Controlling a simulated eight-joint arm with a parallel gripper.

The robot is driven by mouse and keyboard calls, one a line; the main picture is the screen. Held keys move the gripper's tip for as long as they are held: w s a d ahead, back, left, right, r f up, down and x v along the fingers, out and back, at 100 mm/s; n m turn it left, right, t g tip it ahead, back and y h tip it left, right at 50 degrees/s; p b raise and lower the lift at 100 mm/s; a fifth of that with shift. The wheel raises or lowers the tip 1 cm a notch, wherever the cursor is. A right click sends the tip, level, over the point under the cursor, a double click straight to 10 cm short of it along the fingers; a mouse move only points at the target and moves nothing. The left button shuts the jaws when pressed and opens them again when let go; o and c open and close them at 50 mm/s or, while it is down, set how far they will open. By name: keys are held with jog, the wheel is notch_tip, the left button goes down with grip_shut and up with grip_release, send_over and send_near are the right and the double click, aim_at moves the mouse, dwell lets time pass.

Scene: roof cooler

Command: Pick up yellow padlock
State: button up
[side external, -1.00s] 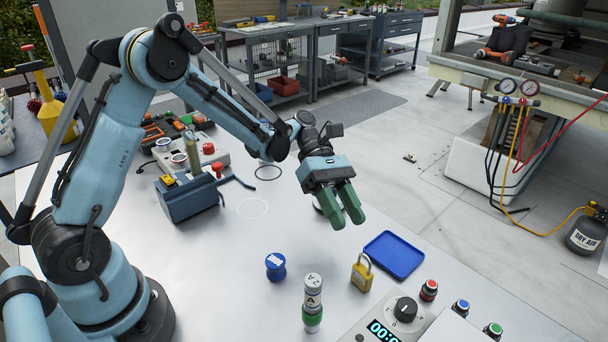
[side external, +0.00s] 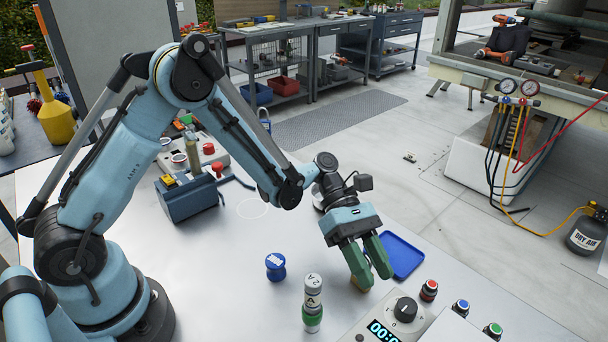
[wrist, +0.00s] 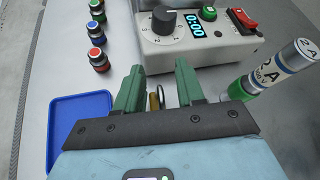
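My gripper (side external: 375,280) is over the table's right part, pointing down, with its two green fingers apart. In the side external view only a sliver of the yellow padlock (side external: 355,285) shows; the fingers hide the rest. In the wrist view the padlock (wrist: 153,101) shows as a narrow gold strip with its shackle, in the gap between the open fingers (wrist: 158,75). Clear space shows on both sides of it, so it does not look gripped. The padlock's lower part is hidden by the gripper body.
A blue tray (side external: 402,246) lies just behind the gripper. A dial box with a display (side external: 386,328) and push buttons (side external: 461,306) stand in front and to the right. A labelled cylinder (side external: 313,305) and a blue spool-like piece (side external: 275,266) stand to the left.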

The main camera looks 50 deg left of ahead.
grip_shut()
dwell(0.3)
jog(key=shift+r, duration=0.15)
